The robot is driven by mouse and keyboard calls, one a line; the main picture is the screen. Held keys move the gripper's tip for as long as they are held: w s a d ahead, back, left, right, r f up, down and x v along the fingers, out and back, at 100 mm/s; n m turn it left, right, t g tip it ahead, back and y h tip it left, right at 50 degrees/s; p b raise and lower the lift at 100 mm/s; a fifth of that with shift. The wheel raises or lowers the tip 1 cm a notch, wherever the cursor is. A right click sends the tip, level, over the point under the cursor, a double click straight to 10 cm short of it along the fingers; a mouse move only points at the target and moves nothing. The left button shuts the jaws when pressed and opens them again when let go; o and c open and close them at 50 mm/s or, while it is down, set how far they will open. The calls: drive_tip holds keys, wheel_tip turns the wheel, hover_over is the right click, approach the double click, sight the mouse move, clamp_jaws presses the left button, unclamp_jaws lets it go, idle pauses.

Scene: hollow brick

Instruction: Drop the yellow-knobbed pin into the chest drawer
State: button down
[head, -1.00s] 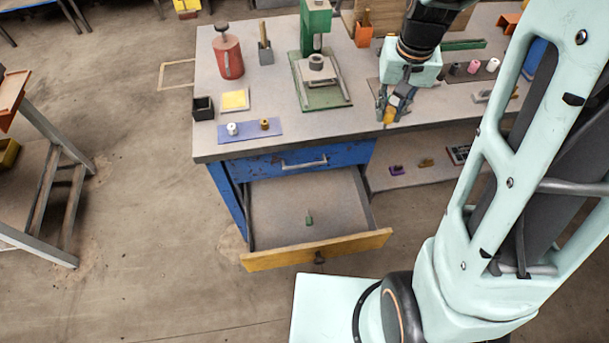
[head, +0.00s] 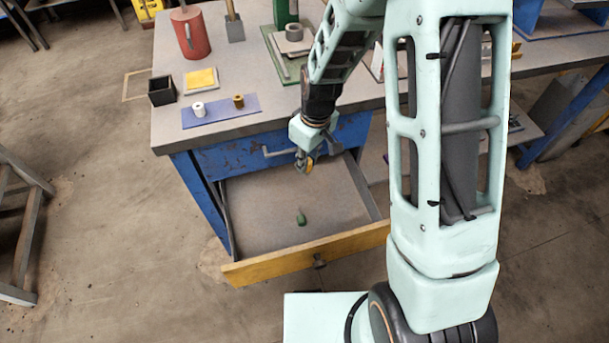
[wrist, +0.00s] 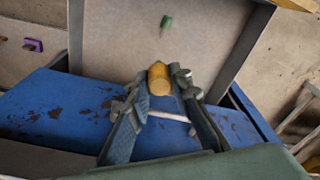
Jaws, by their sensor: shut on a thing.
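The yellow-knobbed pin (wrist: 158,78) is held between the fingers of my gripper (wrist: 162,88) in the wrist view, its yellow knob showing. In the head view my gripper (head: 304,163) hangs over the back part of the open chest drawer, near the blue front of the bench. The drawer (head: 262,192) is pulled out, with a grey floor and a yellow front. A small green piece (head: 301,218) lies in it, and it also shows in the wrist view (wrist: 166,22). The lower end of the pin is hard to make out.
The benchtop (head: 230,136) above the drawer carries a blue strip (head: 222,112) with a white and a brown spool, a black box (head: 161,91), a yellow pad (head: 201,79) and a red can (head: 190,32). A silver handle (head: 283,150) is on the blue front above the drawer.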

sight(309, 164)
drive_tip(key=shift+s+a+f+n+b, duration=0.1)
drive_tip(key=shift+a+f+n+b, duration=0.1)
drive_tip(key=shift+f, duration=0.35)
drive_tip(key=shift+s+a+f+n+b, duration=0.1)
drive_tip(key=shift+a+f+b, duration=0.05)
drive_tip(key=shift+f, duration=0.35)
wheel_tip(309, 164, down, 5)
drive_tip(key=b, duration=0.3)
drive_tip(key=shift+f+b, duration=0.2)
drive_tip(key=shift+b, duration=0.2)
drive_tip(key=c, duration=1.7)
unclamp_jaws()
drive_tip(key=r, duration=0.8)
drive_tip(key=d+r, duration=0.1)
drive_tip(key=r, duration=0.3)
drive_tip(key=shift+s+d, duration=0.1)
drive_tip(key=shift+s, duration=0.3)
